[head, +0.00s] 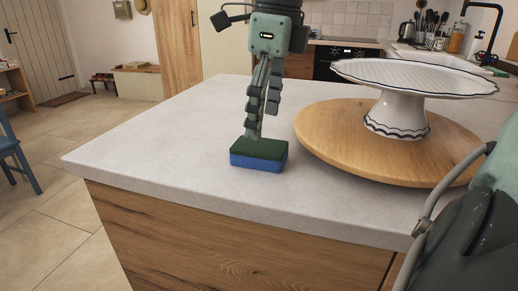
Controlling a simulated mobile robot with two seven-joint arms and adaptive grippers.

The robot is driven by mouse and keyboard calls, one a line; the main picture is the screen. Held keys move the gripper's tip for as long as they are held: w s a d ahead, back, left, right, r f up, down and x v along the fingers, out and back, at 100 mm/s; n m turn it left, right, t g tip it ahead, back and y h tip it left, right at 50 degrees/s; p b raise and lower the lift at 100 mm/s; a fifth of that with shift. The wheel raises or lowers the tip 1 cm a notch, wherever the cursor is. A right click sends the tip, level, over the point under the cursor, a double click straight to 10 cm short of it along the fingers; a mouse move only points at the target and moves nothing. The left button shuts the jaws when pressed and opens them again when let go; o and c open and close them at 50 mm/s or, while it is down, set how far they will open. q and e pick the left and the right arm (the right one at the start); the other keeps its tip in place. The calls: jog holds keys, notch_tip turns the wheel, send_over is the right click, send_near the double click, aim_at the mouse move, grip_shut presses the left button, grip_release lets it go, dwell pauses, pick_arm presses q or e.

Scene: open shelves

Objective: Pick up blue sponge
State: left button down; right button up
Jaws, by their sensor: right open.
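The blue sponge (257,161) has a dark green top layer and lies flat on the pale worktop (180,125), near its front edge. My right gripper (262,127) points down from above, right over the sponge. It is open. One finger reaches down to the sponge's back upper edge, and the other ends a little higher to the right. I cannot tell whether the lower fingertip touches the sponge. My left gripper is not in view.
A round wooden board (330,140) stands close to the right of the sponge, with a white cake stand (390,112) on it. The worktop to the left is clear. A blue chair (14,155) stands at the far left.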

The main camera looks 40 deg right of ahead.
aim_at(260, 145)
jog(key=f, duration=0.4)
jog(key=shift+w+d+f, duration=0.15)
jog(key=shift+w+f, duration=0.2)
jog(key=shift+f, duration=0.05)
jog(key=shift+w+f, duration=0.1)
jog(key=shift+f, duration=0.45)
jog(key=shift+c, duration=0.7)
jog(key=c, duration=0.7)
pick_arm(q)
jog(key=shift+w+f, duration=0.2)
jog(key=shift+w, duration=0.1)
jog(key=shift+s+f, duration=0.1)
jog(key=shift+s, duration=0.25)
pick_arm(e)
jog(key=shift+r, duration=0.1)
